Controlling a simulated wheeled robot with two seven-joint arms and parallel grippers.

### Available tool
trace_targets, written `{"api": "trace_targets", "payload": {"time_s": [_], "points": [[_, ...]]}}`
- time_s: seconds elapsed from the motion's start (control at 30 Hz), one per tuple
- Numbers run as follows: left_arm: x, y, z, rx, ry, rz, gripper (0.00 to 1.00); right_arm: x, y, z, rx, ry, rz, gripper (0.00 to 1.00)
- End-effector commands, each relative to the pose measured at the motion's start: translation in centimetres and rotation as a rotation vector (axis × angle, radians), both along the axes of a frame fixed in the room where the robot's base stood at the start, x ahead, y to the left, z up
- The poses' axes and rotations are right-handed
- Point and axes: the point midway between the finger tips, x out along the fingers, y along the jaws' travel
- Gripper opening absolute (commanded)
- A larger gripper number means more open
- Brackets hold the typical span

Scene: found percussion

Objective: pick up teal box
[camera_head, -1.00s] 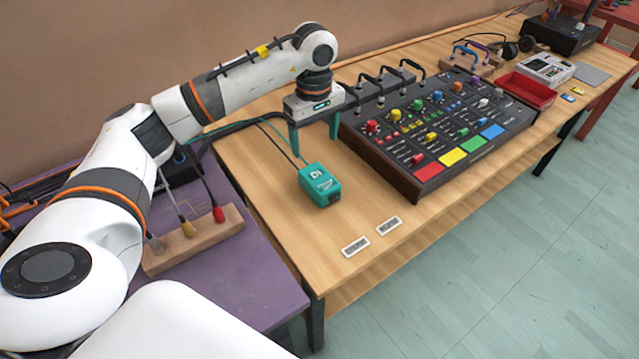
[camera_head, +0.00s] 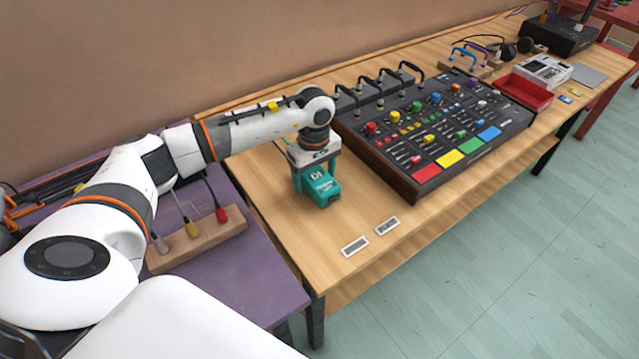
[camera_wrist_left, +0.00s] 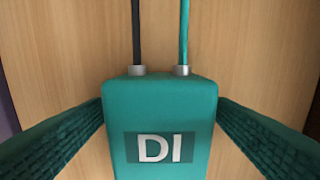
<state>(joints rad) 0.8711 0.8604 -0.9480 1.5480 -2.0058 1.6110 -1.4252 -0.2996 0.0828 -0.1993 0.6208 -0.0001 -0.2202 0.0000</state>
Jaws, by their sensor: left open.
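The teal box (camera_head: 323,187) marked "DI" lies on the wooden table, left of the mixer. My left gripper (camera_head: 316,182) is low over it, its teal fingers on either side of the box. My right gripper is not in view.
The black mixer (camera_head: 440,135) with coloured knobs and pads stands right of the box. Two small label plates (camera_head: 355,246) lie near the table's front edge. A wooden block with coloured plugs (camera_head: 200,240) is on the purple table at left. Bare wood lies in front of the box.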

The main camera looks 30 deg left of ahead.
Motion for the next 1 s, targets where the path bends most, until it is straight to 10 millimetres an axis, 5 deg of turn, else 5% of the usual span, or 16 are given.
{"api": "trace_targets", "payload": {"time_s": [0.07, 0.4, 0.73, 1.0], "points": [[0.0, 0.0, 0.0, 0.0, 0.0, 0.0, 0.78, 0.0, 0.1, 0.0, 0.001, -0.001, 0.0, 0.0], [0.0, 0.0, 0.1, 0.0, 0.0, 0.0, 0.23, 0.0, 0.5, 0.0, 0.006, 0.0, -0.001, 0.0], [0.1, 0.0, 1.0, -0.002, -0.005, 0.0, 0.22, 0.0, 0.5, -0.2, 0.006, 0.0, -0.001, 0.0], [0.2, 0.0, 6.1, -0.001, -0.007, 0.0, 0.22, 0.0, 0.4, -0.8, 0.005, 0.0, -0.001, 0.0]]}}
